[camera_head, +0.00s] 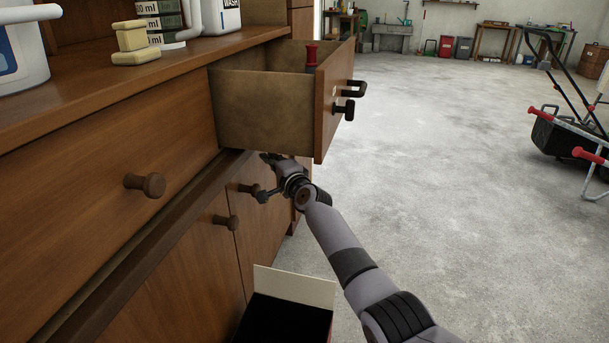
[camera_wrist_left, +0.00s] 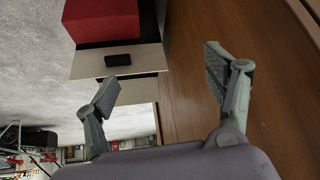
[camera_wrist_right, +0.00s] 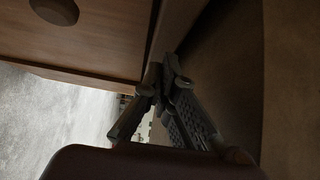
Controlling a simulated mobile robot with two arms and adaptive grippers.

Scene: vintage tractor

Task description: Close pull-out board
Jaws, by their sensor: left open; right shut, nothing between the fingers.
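In the head view, a drawer-like wooden box (camera_head: 265,108) stands out from the cabinet, with a dark handle (camera_head: 356,88) on its front. Under it, a narrow wooden ledge (camera_head: 130,250) runs along the cabinet; I cannot tell whether this is the pull-out board. My right gripper (camera_head: 268,158) is below the drawer, close to the cabinet front. In the right wrist view, its fingers (camera_wrist_right: 165,85) are shut and empty beside wooden panels; contact is unclear. My left gripper (camera_wrist_left: 160,80) is open and empty, in front of a wooden surface. It is outside the head view.
Lower doors carry round knobs (camera_head: 228,222). A box with a raised pale flap (camera_head: 295,285) stands by the cabinet. A red-handled object (camera_head: 311,58) is in the drawer. Bottles and a yellow block (camera_head: 134,45) stand on top. The concrete floor (camera_head: 430,160) is largely clear.

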